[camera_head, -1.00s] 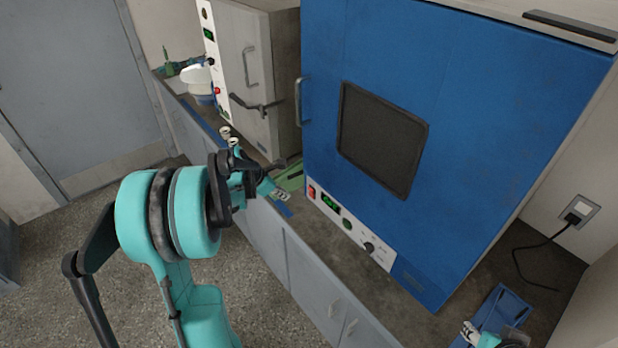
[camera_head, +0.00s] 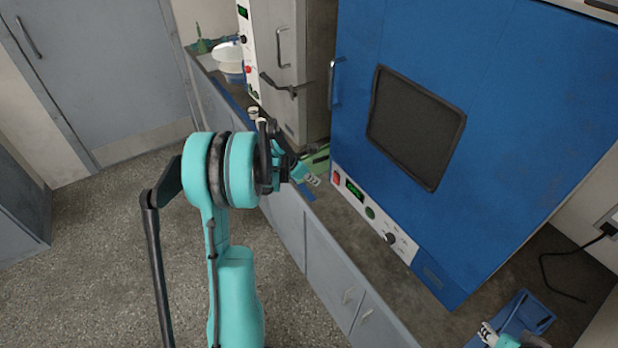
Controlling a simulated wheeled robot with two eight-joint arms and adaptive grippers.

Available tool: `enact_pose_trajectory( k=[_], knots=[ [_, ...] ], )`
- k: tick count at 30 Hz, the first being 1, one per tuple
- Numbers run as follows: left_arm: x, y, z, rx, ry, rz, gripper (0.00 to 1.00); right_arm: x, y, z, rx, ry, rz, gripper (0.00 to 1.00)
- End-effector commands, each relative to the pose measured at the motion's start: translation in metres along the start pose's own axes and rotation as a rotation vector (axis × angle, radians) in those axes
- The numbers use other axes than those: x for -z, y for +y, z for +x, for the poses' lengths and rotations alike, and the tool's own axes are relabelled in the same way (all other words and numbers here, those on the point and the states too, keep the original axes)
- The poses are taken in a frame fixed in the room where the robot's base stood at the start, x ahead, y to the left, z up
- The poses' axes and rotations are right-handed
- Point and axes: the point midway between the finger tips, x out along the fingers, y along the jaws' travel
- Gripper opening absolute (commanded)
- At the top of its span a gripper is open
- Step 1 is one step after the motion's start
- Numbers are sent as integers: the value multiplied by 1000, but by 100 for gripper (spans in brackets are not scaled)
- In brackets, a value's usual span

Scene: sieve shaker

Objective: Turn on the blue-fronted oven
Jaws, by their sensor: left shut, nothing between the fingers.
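The blue-fronted oven (camera_head: 530,110) stands on the bench at the right, its door shut. Its white control strip (camera_head: 375,214) has a red switch (camera_head: 336,178) at the left end, a lit green display (camera_head: 355,190), a green round button (camera_head: 370,212) and a black knob (camera_head: 391,238). My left gripper (camera_head: 313,180) is shut and empty, its fingertips just left of the red switch with a small gap in the picture; I cannot judge the depth. My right gripper (camera_head: 487,332) is partly in view at the bottom right edge; its jaw state is unclear.
A grey oven (camera_head: 274,60) with a dark lever handle stands left of the blue one. A white bowl (camera_head: 229,59) sits farther back. A blue tray (camera_head: 525,316) lies near my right gripper. A cable runs to a wall socket at the right.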

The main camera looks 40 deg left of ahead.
Motion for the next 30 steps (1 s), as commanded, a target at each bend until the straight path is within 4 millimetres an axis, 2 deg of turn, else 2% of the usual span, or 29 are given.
enact_pose_trajectory(
  k=[1, 3, 6, 13, 26, 30],
  knots=[
    [1, -1, 15, 2, 0, 3, 0, -4, 0, 5, 0, 0, 0, 40],
    [2, -1, 30, 2, 0, 2, 0, -6, 0, 9, 0, 0, 0, 40],
    [-4, -1, 44, 1, 0, 3, 0, -9, 0, 12, 0, 0, 0, 40],
    [-33, 0, 48, 0, 1, 2, 0, -11, 0, 15, 0, 0, 0, 40],
    [-39, 0, 48, -1, 1, 0, 0, -11, 0, 15, 0, 0, 0, 40],
    [-50, -1, 48, 3, 64, 5, 0, -5, 0, 7, 0, 0, 0, 40]
  ],
)
